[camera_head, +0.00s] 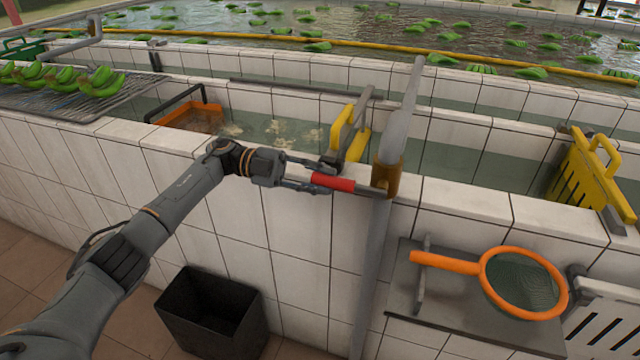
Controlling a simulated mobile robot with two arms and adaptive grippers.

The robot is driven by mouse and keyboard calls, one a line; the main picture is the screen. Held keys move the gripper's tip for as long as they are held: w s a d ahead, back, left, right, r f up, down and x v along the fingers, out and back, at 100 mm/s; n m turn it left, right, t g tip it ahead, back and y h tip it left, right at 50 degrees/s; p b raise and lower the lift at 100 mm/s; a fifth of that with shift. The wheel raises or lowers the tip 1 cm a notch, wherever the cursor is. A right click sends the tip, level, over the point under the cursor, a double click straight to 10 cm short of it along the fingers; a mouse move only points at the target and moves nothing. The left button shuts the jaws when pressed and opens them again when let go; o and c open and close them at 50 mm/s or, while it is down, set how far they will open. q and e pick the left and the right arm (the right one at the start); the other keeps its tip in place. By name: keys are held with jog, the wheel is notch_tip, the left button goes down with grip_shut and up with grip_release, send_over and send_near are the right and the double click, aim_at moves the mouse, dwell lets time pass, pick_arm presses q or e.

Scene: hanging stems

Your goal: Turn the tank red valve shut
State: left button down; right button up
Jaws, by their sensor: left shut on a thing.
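The red valve handle (333,182) sticks out to the left from a brass valve body (387,179) on an upright grey pipe (396,125). The lever lies roughly level, across the pipe. My left gripper (311,180) comes in from the left and is shut on the left end of the red handle, in front of the tiled tank wall. The exact finger contact is small in the picture. My right gripper is not in view.
A tiled tank wall (290,230) runs behind the handle. A yellow slotted gate (350,130) stands close behind. A black bin (212,312) is on the floor below. An orange-rimmed net (522,283) lies on a shelf at right. Green bananas (97,82) rest on a rack at left.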

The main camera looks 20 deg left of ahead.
pick_arm(q)
jog(key=shift+f, duration=0.45)
jog(key=shift+s+h, duration=0.1)
jog(key=shift+h, duration=0.2)
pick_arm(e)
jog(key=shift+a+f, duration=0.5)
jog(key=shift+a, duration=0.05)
pick_arm(q)
jog(key=c, duration=1.1)
grip_release()
jog(key=shift+a+r, duration=0.1)
jog(key=a, duration=1.1)
jog(key=shift+w+a, duration=0.3)
jog(key=shift+a, duration=0.05)
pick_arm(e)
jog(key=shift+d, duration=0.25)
